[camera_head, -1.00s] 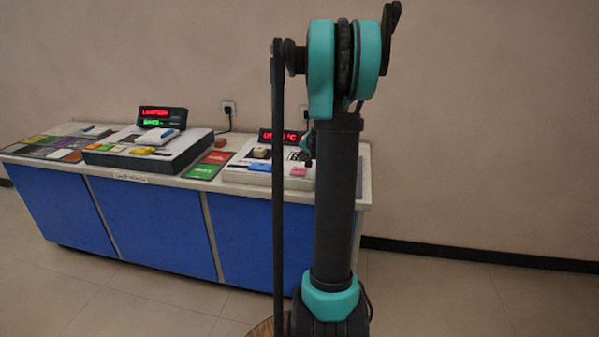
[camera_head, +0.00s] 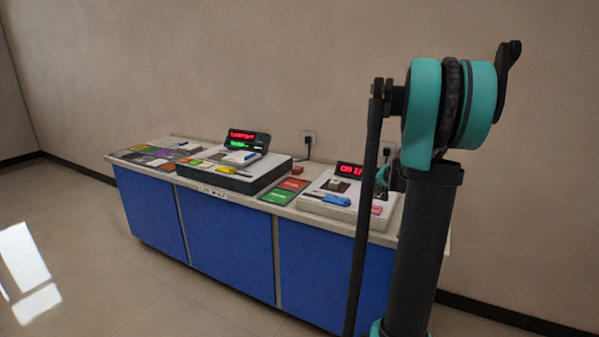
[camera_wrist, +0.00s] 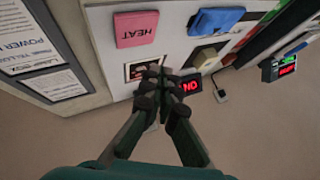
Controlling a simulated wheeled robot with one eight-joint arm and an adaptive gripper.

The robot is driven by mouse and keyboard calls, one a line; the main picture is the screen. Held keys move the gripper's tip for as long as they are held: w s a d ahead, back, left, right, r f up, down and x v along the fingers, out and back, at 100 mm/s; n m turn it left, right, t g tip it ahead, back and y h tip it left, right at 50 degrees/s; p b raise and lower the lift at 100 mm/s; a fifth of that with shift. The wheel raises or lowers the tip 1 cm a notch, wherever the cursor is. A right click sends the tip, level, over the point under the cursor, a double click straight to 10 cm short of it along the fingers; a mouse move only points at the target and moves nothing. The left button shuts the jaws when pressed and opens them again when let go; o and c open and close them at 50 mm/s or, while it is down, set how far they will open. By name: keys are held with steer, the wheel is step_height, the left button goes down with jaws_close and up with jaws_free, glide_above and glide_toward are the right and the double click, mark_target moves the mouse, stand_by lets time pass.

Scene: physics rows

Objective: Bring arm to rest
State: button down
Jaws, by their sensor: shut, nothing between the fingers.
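My gripper (camera_wrist: 160,82) shows in the wrist view with its dark fingers together and nothing between them. It is in front of the counter's white panel, near a pink block marked HEAT (camera_wrist: 136,29), a blue block (camera_wrist: 216,20) and a cream block (camera_wrist: 206,58). I cannot tell how far its tips are from the panel. In the head view my teal and black arm stands upright at the right. It hides the counter's right end and most of my gripper.
A long counter with blue doors (camera_head: 230,245) stands along the wall. It carries a grey raised box (camera_head: 235,177), a red display (camera_head: 353,170), another display (camera_head: 248,140) and several coloured blocks and cards. Wall sockets (camera_head: 309,139) are behind. The floor at left is clear.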

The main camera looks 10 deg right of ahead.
steer(key=s+a+f+n+g, duration=0.2)
steer(key=s+a+f+n, duration=0.15)
steer(key=s+a, duration=0.7)
steer(key=s+a+f+n+g, duration=0.15)
steer(key=s+a+f, duration=0.5)
steer(key=s, duration=0.75)
steer(key=s+a+f+n, duration=0.1)
steer(key=s+f, duration=0.1)
steer(key=s, duration=0.3)
steer(key=s+a+f+n+g, duration=0.1)
steer(key=s+a+n, duration=0.1)
steer(key=s, duration=0.4)
steer(key=shift+f, duration=0.35)
steer(key=shift+a, duration=0.1)
stand_by(4.0)
